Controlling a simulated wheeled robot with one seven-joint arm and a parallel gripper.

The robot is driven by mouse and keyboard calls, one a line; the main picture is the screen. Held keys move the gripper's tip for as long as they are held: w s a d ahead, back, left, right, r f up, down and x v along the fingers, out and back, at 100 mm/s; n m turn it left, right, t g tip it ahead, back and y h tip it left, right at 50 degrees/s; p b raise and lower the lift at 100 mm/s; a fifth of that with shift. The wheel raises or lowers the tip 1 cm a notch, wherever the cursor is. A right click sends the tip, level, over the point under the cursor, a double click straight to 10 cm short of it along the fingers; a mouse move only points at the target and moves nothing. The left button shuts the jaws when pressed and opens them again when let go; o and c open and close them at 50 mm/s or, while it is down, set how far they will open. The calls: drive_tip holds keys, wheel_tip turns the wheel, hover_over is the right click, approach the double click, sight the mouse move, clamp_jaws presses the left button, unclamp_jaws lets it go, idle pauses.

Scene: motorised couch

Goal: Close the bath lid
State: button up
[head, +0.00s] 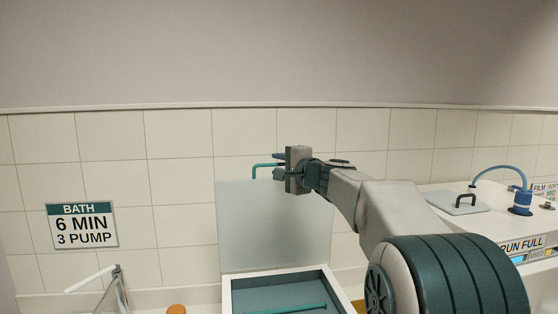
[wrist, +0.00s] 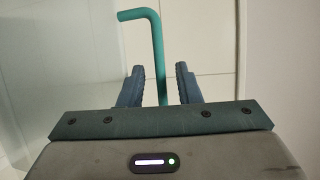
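The bath lid (head: 272,228) is a pale, flat panel standing upright, open, at the back of the bath (head: 227,296), a white-rimmed box with a dark teal inside. A bent teal handle (head: 257,170) shows at the lid's top edge. My gripper (head: 279,165) is at the handle, above the lid's upper right. In the wrist view the handle (wrist: 158,50) passes between the two blue fingers of my gripper (wrist: 158,75). The fingers are open, with a gap on each side of the handle. Contact with the handle is not visible.
A teal rod (head: 300,308) lies in the bath. A sign (head: 82,225) hangs on the tiled wall at left, above a metal stand-like part (head: 115,288). At right stands a white unit with a black-handled cover (head: 459,206) and a blue hose (head: 505,168).

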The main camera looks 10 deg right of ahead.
drive_tip(key=shift+w+a, duration=0.2)
drive_tip(key=shift+w, duration=0.15)
clamp_jaws()
drive_tip(key=shift+s+f, duration=0.1)
drive_tip(key=shift+f, duration=0.05)
